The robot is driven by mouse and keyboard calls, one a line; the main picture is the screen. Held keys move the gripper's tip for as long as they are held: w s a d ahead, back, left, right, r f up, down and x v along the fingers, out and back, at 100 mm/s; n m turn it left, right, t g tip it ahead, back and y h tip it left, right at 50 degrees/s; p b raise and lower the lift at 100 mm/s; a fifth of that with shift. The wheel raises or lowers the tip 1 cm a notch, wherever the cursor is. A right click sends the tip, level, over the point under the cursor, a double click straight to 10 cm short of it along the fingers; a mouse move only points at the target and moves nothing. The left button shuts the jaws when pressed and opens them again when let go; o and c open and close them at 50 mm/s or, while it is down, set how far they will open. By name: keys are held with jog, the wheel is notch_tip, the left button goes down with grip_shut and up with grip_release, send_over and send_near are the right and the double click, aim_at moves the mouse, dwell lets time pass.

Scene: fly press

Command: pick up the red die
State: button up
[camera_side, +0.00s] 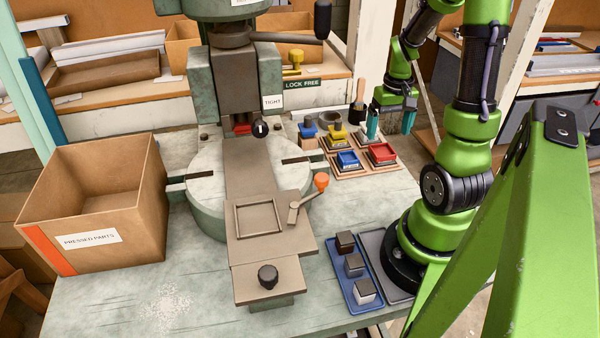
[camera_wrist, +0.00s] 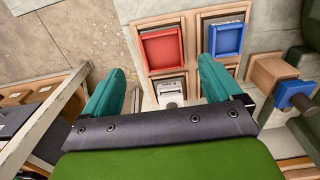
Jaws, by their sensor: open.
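The red die (camera_side: 382,153) is a small square block with a raised rim, sitting in a wooden nest on the board at the back right of the press table. In the wrist view the red die (camera_wrist: 163,48) lies just beyond the fingertips, roughly between their lines. My gripper (camera_side: 391,120) has teal fingers, points down, and hangs above and behind the red die, apart from it. In the wrist view my gripper (camera_wrist: 161,66) is open with nothing held between its fingers.
A blue die (camera_side: 347,160) sits left of the red one; it also shows in the wrist view (camera_wrist: 226,38). A yellow die (camera_side: 338,134) is behind it. The press (camera_side: 232,85) stands left, with a cardboard box (camera_side: 95,205) beyond. A blue tray (camera_side: 357,278) with several blocks lies in front.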

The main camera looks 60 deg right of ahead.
aim_at(382, 152)
jog(key=shift+w+f, duration=0.2)
jog(key=shift+f, duration=2.8)
jog(key=shift+r, duration=0.1)
jog(key=c, duration=1.5)
